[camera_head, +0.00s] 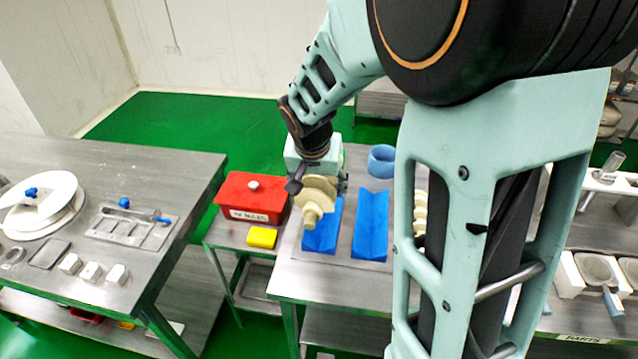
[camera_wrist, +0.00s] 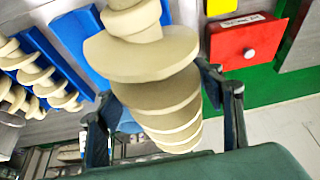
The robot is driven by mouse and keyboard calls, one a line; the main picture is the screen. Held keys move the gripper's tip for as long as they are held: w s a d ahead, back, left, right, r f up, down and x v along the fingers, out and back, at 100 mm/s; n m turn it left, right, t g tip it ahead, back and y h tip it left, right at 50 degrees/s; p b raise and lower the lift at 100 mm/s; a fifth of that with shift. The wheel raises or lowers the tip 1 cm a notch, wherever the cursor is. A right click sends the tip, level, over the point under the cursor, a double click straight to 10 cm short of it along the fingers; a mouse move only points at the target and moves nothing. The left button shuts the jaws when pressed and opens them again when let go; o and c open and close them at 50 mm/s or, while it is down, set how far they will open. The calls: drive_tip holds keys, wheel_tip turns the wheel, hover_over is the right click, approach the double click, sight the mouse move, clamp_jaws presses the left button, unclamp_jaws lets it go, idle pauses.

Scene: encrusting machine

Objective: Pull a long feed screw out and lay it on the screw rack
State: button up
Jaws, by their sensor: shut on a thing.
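My gripper (camera_head: 318,187) is shut on a cream feed screw (camera_head: 311,215), above the left blue cradle (camera_head: 325,238) of the screw rack. In the wrist view the screw (camera_wrist: 145,55) lies between the two fingers of my gripper (camera_wrist: 165,110), its wide flights filling the middle. I cannot tell whether the screw touches the cradle. The cradle to its right (camera_head: 371,225) is empty. Other cream screws (camera_head: 420,213) show further right, partly hidden by my arm. In the wrist view, screws (camera_wrist: 38,72) rest on blue cradles at the left.
A red box (camera_head: 250,198) and a yellow block (camera_head: 262,237) stand on a low stand left of the rack table. A blue ring (camera_head: 381,161) stands behind the cradles. A metal table (camera_head: 150,170) with discs and small parts is at the left. Green floor lies between.

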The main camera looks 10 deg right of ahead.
drive_tip(key=shift+w+d, duration=0.2)
drive_tip(key=shift+d, duration=0.25)
drive_tip(key=shift+f, duration=0.2)
wheel_tip(320, 180, down, 5)
drive_tip(key=b, duration=0.3)
drive_tip(key=shift+r, duration=0.3)
drive_tip(key=shift+r, duration=0.1)
drive_tip(key=shift+b, duration=0.3)
drive_tip(key=shift+f+b, duration=1.35)
drive_tip(key=shift+f, duration=0.05)
